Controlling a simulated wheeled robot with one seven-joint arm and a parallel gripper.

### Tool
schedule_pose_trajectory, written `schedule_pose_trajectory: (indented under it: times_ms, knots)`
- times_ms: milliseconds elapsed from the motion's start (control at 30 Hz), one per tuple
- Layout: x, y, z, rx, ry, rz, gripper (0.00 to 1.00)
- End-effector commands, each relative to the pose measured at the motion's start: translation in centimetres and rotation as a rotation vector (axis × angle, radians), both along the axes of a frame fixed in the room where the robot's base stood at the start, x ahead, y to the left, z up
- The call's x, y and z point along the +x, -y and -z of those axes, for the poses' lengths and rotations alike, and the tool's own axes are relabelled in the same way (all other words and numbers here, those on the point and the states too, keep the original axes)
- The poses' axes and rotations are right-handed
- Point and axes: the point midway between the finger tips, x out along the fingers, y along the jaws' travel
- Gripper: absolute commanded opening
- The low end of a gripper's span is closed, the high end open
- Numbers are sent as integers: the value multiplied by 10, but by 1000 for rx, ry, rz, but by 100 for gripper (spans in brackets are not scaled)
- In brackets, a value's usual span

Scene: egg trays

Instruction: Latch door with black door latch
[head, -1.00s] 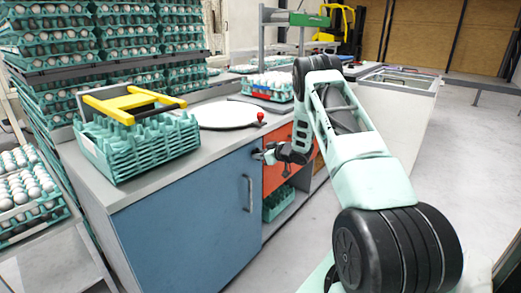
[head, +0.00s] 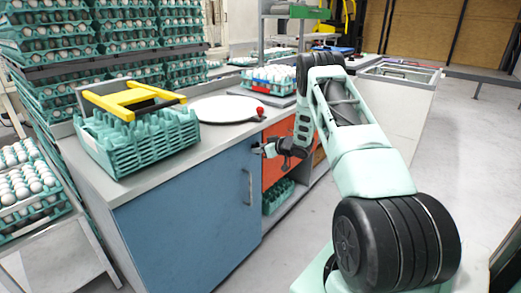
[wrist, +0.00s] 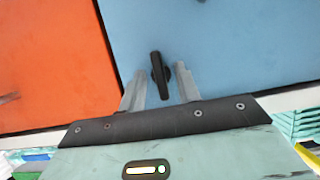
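My gripper (wrist: 160,86) is open, with one grey finger on each side of the latch and a visible gap on both sides. In the head view my gripper (head: 260,149) is at the upper right corner of the blue door (head: 190,210), which looks flush with the cabinet front. The latch is too small to make out there.
A bar handle (head: 249,187) sits below my gripper on the blue door. An orange panel (head: 275,155) is beside it, partly behind my arm. The countertop above holds a teal tray stack (head: 135,145) and a white round plate (head: 222,109). The floor at right is clear.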

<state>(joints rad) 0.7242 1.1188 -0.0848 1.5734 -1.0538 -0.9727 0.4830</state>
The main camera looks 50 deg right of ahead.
Motion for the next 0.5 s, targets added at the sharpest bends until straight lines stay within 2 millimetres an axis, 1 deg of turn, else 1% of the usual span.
schedule_pose_trajectory:
  times_ms: [167, 267, 367, 500]
  knots:
    - [-3, 1, -1, 0, 0, 0, 33]
    - [-12, 2, -5, 0, -1, 1, 33]
    - [-28, 3, -12, 0, 0, 1, 33]
    - [-58, 6, -25, 0, 0, 3, 33]
